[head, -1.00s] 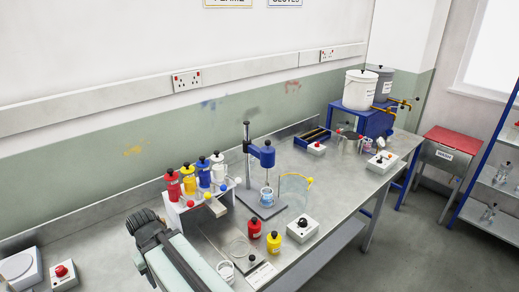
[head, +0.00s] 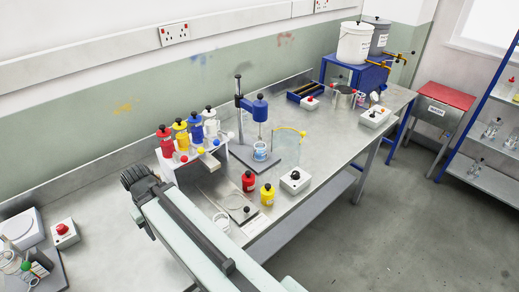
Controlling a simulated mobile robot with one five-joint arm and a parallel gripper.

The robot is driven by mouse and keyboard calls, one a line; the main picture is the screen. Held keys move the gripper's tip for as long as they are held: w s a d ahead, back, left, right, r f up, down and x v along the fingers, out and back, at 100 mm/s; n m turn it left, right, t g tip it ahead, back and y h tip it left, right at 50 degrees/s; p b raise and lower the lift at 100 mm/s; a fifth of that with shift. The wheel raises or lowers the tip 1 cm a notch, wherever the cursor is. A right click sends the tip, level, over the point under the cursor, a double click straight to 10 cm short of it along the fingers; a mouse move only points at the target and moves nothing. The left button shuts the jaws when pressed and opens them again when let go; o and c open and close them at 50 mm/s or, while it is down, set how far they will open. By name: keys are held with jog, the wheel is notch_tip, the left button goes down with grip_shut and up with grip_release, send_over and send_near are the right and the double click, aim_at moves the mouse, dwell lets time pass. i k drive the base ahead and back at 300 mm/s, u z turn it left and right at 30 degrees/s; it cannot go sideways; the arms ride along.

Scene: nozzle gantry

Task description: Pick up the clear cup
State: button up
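I cannot tell which of the two the task names. My arm crosses the lower left of the head view, with a dark ribbed joint at its upper end. My gripper does not show, so its hold is hidden.
A white rack (head: 190,163) holds red, yellow, blue and white bottles. A clear curved screen (head: 290,146) stands right of the stirrer. Floor is open at right.

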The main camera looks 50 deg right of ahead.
aim_at(260, 151)
jog(key=u, duration=2.75)
jog(key=k, duration=2.2)
jog(key=z, duration=0.2)
jog(key=i, duration=0.5)
jog(key=u, duration=0.05)
